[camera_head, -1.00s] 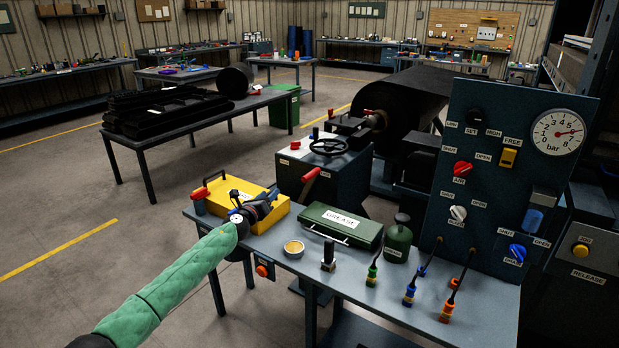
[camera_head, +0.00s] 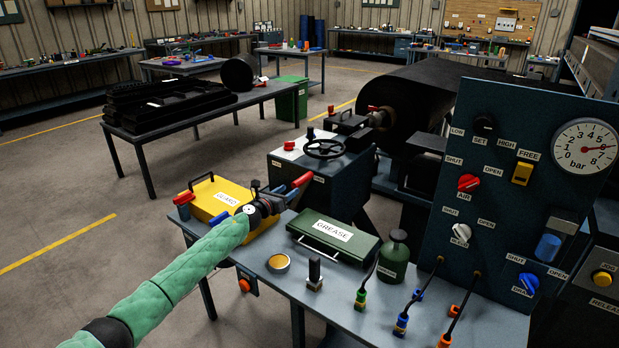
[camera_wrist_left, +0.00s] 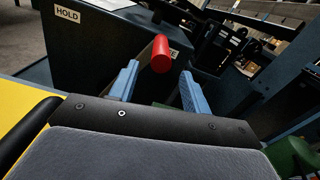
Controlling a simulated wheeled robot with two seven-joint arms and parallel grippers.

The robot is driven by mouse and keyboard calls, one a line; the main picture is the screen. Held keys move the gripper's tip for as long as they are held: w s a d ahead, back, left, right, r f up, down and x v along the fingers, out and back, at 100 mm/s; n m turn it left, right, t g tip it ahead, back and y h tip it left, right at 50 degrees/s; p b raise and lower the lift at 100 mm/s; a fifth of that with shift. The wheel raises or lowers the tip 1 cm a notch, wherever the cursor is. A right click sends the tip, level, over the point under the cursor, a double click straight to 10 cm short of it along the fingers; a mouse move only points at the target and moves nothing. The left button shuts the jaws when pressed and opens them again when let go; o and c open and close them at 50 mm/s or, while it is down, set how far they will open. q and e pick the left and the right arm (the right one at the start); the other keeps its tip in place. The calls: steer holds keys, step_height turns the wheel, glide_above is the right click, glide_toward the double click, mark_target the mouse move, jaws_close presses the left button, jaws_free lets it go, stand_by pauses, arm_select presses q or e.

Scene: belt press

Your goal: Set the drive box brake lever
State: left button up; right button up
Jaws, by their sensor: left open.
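The drive box (camera_head: 335,190) is a dark box with a handwheel on top, standing behind the front bench. Its brake lever (camera_head: 302,180) has a red grip and leans out from the box's near side. In the left wrist view the red grip (camera_wrist_left: 161,55) shows beyond and between the fingertips, a little above their middle. My left gripper (camera_head: 285,192) reaches over the yellow case towards the lever. In the left wrist view its two blue fingers (camera_wrist_left: 158,88) are apart with nothing clasped. The lever's lower part is hidden. My right gripper is not in view.
A yellow case (camera_head: 220,199) lies under my left arm. A green grease box (camera_head: 334,236), a green canister (camera_head: 394,257) and a small round tin (camera_head: 279,263) stand on the bench (camera_head: 262,300). A control panel (camera_head: 500,210) rises at the right. HOLD is labelled on the box (camera_wrist_left: 68,15).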

mark_target(301, 181)
arm_select(q)
steer(key=shift+w+d, duration=0.2)
steer(key=shift+w, duration=0.15)
steer(key=shift+w+d+r, duration=0.3)
steer(key=shift+w+d, duration=0.25)
steer(key=shift+w, duration=0.05)
steer(key=x, duration=0.3)
steer(key=shift+w+d+f, duration=0.1)
steer(key=shift+w+f, duration=0.1)
steer(key=shift+x, duration=0.9)
steer(key=shift+w+d, duration=0.2)
steer(key=shift+w, duration=0.1)
steer(key=shift+r, duration=0.1)
jaws_close()
